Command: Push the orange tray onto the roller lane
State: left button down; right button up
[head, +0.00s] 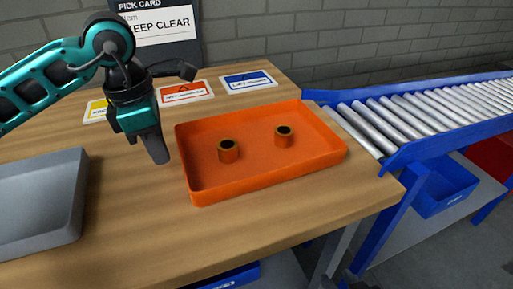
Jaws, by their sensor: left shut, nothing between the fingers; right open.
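The orange tray (262,178) lies flat on the wooden table near its right end, with two orange cylinders with dark openings, a left one (229,153) and a right one (284,138), standing in it. The roller lane (415,111) has metal rollers in a blue frame and starts just right of the tray, at the table's edge. The tray is on the table, not on the rollers. My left gripper (159,157) is shut and empty, pointing down just left of the tray's left wall. A small gap seems to separate them. My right gripper is out of view.
A grey tray (38,205) sits at the left on the table (140,225). Red (185,92), blue (248,82) and yellow (97,111) label cards lie behind the orange tray. A pick card sign (160,28) stands at the back. A blue bin (442,188) is below the lane.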

aim_at(290, 129)
dwell(0.3)
pick_arm(q)
jog(key=shift+d, duration=0.15)
jog(key=w+d, duration=0.2)
jog(key=d, duration=0.3)
jog(key=w+d, duration=0.3)
jog(key=d, duration=0.3)
jog(key=w+d+f, duration=0.1)
jog(key=w+d, duration=0.2)
jog(key=d, duration=0.3)
jog(key=shift+w+d, duration=0.1)
jog(key=shift+w, duration=0.1)
jog(key=shift+w+d+f+p, duration=0.15)
jog(key=shift+w+d, duration=0.65)
jog(key=shift+d, duration=0.8)
jog(key=shift+w+d+p, duration=0.25)
jog(key=shift+w+d, duration=0.5)
jog(key=shift+d, duration=0.85)
jog(key=shift+w+d+f+p, duration=0.15)
jog(key=shift+w+d, duration=0.65)
jog(key=shift+d, duration=0.8)
jog(key=shift+a, duration=0.1)
jog(key=shift+s+a, duration=0.35)
jog(key=shift+a, duration=0.3)
jog(key=shift+s+a, duration=0.3)
jog(key=shift+a, duration=0.4)
jog(key=shift+s+a, duration=0.35)
jog(key=shift+a, duration=0.3)
